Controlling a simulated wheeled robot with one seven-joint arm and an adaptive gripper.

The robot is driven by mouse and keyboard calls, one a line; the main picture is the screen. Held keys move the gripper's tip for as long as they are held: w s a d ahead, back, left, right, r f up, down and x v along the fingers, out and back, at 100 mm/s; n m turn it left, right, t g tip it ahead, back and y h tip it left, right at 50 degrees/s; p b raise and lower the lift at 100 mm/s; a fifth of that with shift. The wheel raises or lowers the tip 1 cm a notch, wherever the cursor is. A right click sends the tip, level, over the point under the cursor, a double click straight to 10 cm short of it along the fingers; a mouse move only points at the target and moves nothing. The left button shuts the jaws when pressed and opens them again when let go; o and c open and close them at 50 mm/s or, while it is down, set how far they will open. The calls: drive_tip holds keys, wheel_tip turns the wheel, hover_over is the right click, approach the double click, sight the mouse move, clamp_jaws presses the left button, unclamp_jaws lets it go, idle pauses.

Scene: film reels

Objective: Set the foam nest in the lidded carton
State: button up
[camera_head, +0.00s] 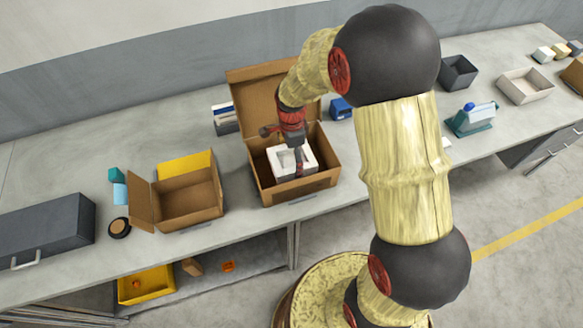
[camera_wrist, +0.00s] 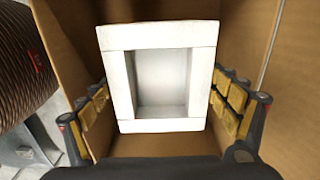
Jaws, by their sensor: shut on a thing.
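The foam nest (camera_wrist: 159,126) is a white block with a rectangular hollow. In the wrist view it sits between the two padded fingers of my gripper (camera_wrist: 164,106), inside brown cardboard walls. In the head view the foam nest (camera_head: 281,163) is within the lidded carton (camera_head: 308,188), whose lid (camera_head: 250,98) stands open at the back. My gripper (camera_head: 298,168) reaches down into the carton and is shut on the foam nest. Whether the nest touches the carton's floor cannot be told.
A smaller open carton (camera_head: 188,207) with a yellow flap stands to the left. A dark grey case (camera_head: 45,235) lies at the far left. A blue item (camera_head: 341,108) stands just right of the lidded carton. Bare bench (camera_head: 75,150) lies at the back left.

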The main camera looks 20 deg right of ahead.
sight(292, 162)
drive_tip(key=shift+f+b, duration=0.4)
drive_tip(key=shift+f, duration=2.1)
drive_tip(key=shift+f, duration=0.15)
drive_tip(key=o, duration=1)
drive_tip(key=shift+c, duration=0.2)
wheel_tip(292, 162, up, 12)
drive_tip(key=shift+r+p, duration=0.15)
drive_tip(key=shift+p, duration=1)
drive_tip(key=s+r+n+t, duration=0.2)
drive_tip(key=s+r+n, duration=0.25)
drive_tip(key=r, duration=0.35)
drive_tip(key=s+r+n+t, duration=0.1)
drive_tip(key=s+r+n, duration=0.35)
drive_tip(key=r, duration=0.45)
drive_tip(key=s+r+n+t, duration=0.1)
drive_tip(key=s+r+n, duration=0.1)
drive_tip(key=s+n, duration=0.2)
drive_tip(key=s+r+n+t, duration=0.1)
drive_tip(key=s+r+n, duration=0.2)
drive_tip(key=s, duration=0.6)
drive_tip(key=shift+r+n+t, duration=0.3)
drive_tip(key=shift+r+n, duration=0.05)
drive_tip(key=shift+n, duration=0.65)
